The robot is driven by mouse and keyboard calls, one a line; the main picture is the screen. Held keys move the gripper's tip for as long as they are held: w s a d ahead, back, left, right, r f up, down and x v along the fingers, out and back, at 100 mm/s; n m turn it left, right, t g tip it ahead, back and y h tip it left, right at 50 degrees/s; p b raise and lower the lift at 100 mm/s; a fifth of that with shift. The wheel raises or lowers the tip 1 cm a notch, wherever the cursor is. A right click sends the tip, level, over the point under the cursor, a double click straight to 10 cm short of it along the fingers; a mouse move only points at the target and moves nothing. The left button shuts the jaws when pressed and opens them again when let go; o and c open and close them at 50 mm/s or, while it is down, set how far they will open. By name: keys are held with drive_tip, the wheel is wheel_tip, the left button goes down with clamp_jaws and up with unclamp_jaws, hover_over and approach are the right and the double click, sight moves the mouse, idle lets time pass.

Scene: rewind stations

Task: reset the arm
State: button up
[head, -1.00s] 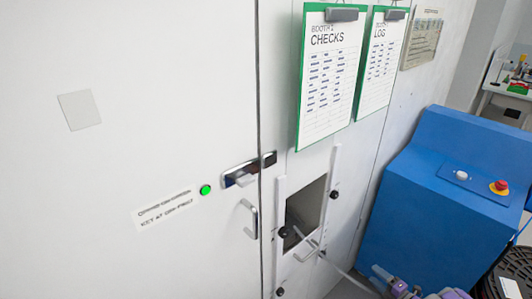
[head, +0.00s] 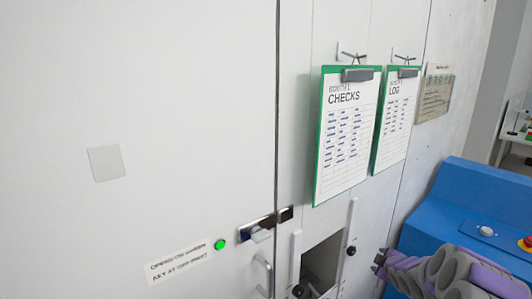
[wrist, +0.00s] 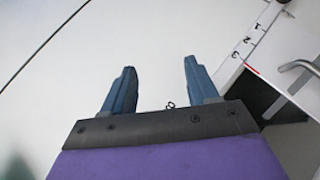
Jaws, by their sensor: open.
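My gripper (wrist: 160,92) shows in the wrist view with its two blue-grey fingers apart and nothing between them. Beyond the fingers is a plain white panel. In the head view my purple and grey arm (head: 445,272) is at the lower right, in front of the blue cabinet; my fingertips cannot be made out there.
A white wall (head: 190,60) carries a latch handle (head: 264,227), a green light (head: 220,244) and a square opening (head: 322,262). Two clipboards, CHECKS (head: 348,130) and LOG (head: 397,120), hang above. A blue cabinet (head: 470,200) with a red button (head: 527,241) stands right.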

drive_tip(key=s+a+r+m+g, duration=0.2)
drive_tip(key=s+a+r+m, duration=0.1)
drive_tip(key=s+a+r, duration=0.25)
drive_tip(key=s+a+r+m+g, duration=0.1)
drive_tip(key=s+a+m+g, duration=0.2)
drive_tip(key=s, duration=1.2)
drive_tip(key=s+a+r+m+g, duration=0.2)
drive_tip(key=s+a, duration=0.7)
drive_tip(key=s, duration=0.7)
drive_tip(key=s+a+r+m+g+y, duration=0.1)
drive_tip(key=s+a+g, duration=0.5)
drive_tip(key=s, duration=1)
drive_tip(key=a+r+m, duration=0.1)
drive_tip(key=m, duration=0.1)
drive_tip(key=shift+m, duration=0.4)
drive_tip(key=shift+r, duration=0.1)
